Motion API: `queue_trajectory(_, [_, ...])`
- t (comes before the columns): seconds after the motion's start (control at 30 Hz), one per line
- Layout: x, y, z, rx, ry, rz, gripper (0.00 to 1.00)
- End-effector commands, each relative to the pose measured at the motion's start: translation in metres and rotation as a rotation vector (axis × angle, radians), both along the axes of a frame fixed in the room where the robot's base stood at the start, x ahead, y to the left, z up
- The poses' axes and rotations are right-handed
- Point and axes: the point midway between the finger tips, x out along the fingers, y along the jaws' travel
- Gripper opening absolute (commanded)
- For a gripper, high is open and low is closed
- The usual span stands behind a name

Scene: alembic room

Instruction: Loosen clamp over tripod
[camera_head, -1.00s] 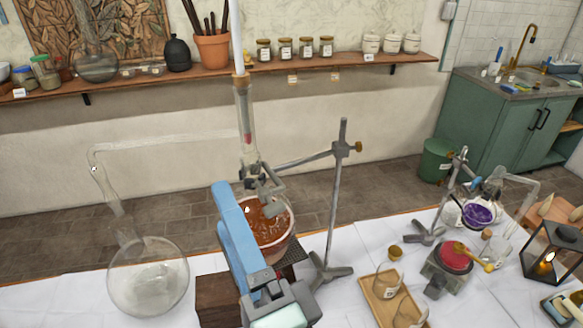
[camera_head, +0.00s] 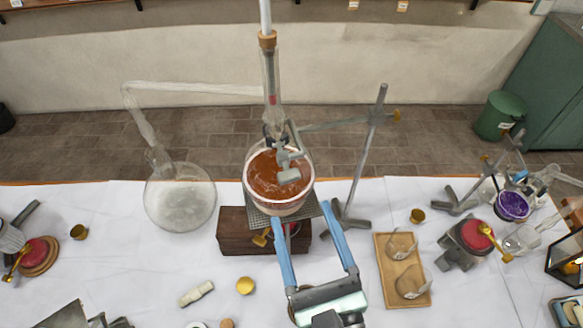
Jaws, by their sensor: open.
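A grey metal clamp (camera_head: 288,160) sits over the orange-brown bowl of liquid (camera_head: 262,178), at the lower end of an upright glass tube (camera_head: 271,82). The bowl rests on the tripod's dark mesh top (camera_head: 256,218). My gripper (camera_head: 303,215) has two long blue fingers spread apart and empty. Its fingertips are by the near side of the tripod, below the clamp in the picture and apart from it. The clamp's screw is too small to make out.
A round glass flask (camera_head: 180,200) with a long bent tube stands left of the bowl. A wooden box (camera_head: 232,232) sits by the tripod. A wooden tray (camera_head: 420,295) with glassware lies right of my gripper. A second stand (camera_head: 455,200) is farther right.

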Motion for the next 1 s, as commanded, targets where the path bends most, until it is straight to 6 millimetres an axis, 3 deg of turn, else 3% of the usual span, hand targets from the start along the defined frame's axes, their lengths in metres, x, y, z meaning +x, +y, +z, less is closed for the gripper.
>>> queue_trajectory(0.2, [0.039, 0.010, 0.005, -0.001, -0.002, 0.002, 0.75])
queue_trajectory(0.4, [0.065, 0.016, 0.002, -0.002, -0.001, 0.001, 0.75])
queue_trajectory(0.87, [0.076, 0.019, 0.000, -0.002, 0.000, 0.000, 0.75])
queue_trajectory(1.0, [0.076, 0.019, 0.000, -0.003, -0.001, 0.000, 0.52])
